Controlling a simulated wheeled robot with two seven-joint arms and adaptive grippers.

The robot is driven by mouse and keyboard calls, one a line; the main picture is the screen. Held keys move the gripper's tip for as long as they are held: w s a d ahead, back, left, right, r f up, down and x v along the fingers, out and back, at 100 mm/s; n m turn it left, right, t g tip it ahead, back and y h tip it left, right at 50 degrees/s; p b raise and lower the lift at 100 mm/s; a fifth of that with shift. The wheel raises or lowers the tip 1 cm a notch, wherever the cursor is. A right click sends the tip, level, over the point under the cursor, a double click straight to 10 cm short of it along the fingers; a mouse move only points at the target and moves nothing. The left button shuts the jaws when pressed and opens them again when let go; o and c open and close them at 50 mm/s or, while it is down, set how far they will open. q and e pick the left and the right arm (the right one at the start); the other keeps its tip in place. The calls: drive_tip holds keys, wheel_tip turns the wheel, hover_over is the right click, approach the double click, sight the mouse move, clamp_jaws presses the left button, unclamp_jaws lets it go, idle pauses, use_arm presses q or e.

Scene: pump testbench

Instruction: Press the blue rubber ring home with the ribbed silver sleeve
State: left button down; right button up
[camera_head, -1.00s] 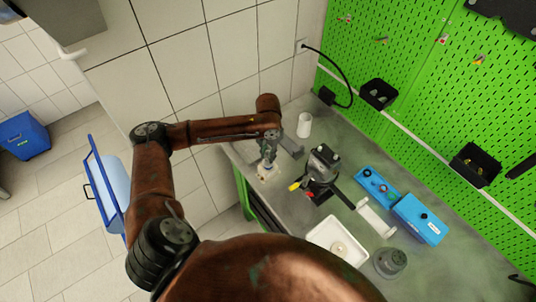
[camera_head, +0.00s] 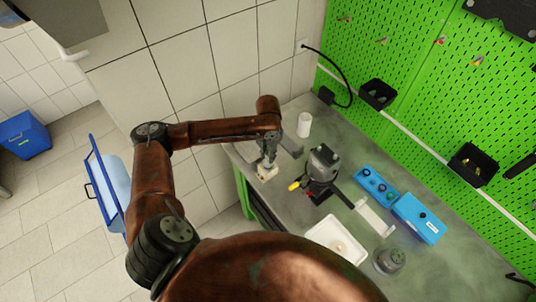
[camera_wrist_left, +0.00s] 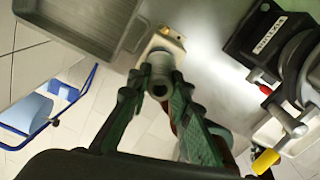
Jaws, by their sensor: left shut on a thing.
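My left gripper (camera_head: 266,161) points down over a small pale block (camera_head: 265,176) near the left end of the bench. In the left wrist view the gripper (camera_wrist_left: 155,84) is shut on the ribbed silver sleeve (camera_wrist_left: 160,66), one green-and-black finger on each side. The sleeve stands over the pale block (camera_wrist_left: 165,40), which has brass-coloured fittings at its edge. Whether the sleeve touches the block I cannot tell. The blue rubber ring does not show; the sleeve or fingers may hide it. My right gripper is out of view.
A dark pump-like device (camera_head: 321,166) with red and yellow handles stands close to the right of the gripper. A white cup (camera_head: 304,125) is behind it. A white tray (camera_head: 318,236), a grey round part (camera_head: 388,261) and blue boxes (camera_head: 418,218) stand farther right.

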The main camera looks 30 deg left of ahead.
use_arm(q)
drive_tip(key=shift+f, duration=0.35)
idle(0.5)
